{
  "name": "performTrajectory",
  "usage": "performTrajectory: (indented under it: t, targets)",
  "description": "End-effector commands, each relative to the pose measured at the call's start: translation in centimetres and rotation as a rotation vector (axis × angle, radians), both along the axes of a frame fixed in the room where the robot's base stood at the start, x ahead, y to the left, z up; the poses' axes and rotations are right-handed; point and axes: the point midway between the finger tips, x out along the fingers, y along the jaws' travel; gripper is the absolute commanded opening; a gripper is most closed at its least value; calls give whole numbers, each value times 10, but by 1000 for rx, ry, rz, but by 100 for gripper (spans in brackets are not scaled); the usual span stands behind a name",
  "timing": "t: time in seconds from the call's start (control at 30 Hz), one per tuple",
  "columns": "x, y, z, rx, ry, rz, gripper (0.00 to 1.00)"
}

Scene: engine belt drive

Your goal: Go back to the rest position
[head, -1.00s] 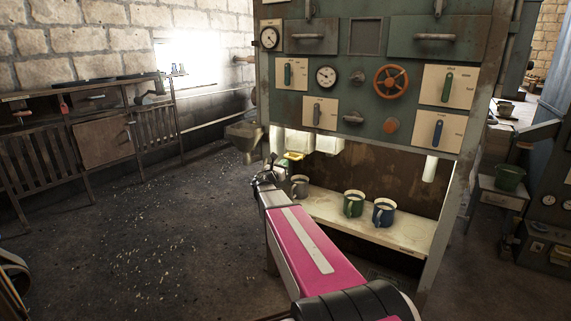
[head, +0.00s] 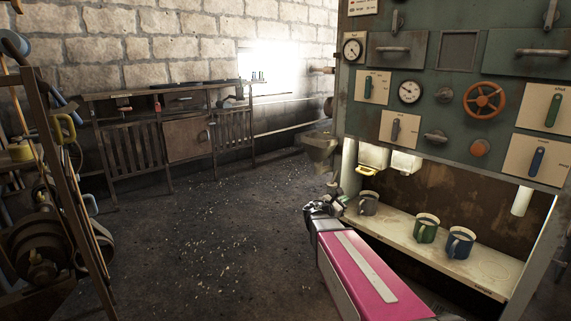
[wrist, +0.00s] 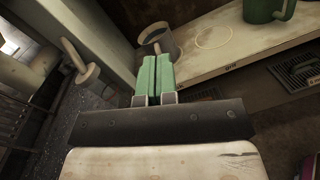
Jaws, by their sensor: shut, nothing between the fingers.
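My gripper (wrist: 154,76) shows in the wrist view with its two green fingers together and nothing between them. In the head view my gripper (head: 338,204) is at the end of my pink arm, by the left end of the shelf (head: 470,268) under the control panel. A grey mug (head: 368,204) stands on the shelf just beyond it. The grey mug also shows behind the fingertips in the wrist view (wrist: 168,44). A green mug (head: 426,229) and a blue mug (head: 460,243) stand further right on the shelf.
The green control panel (head: 440,115) with levers, gauges and an orange wheel (head: 484,99) rises above the shelf. A wooden bench (head: 185,135) stands along the back wall. A rack with a belt drive (head: 45,240) is at the left. The floor between is open.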

Motion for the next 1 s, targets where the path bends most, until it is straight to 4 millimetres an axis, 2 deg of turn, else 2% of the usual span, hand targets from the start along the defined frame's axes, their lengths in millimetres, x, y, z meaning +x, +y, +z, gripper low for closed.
performTrajectory:
  t: [0.03,0.17,0.37,0.57,0.7,0.83,1.0]
  targets:
    - [-14,-4,-9,89,-32,-30,0]
    - [-44,-9,-40,352,-131,-137,0]
    - [-95,1,-90,761,-292,-368,0]
    - [-144,30,-131,1127,-440,-665,0]
    - [-176,60,-150,1348,-531,-914,0]
    - [-199,88,-159,1504,-591,-1139,0]
    - [-215,114,-162,1614,-631,-1342,0]
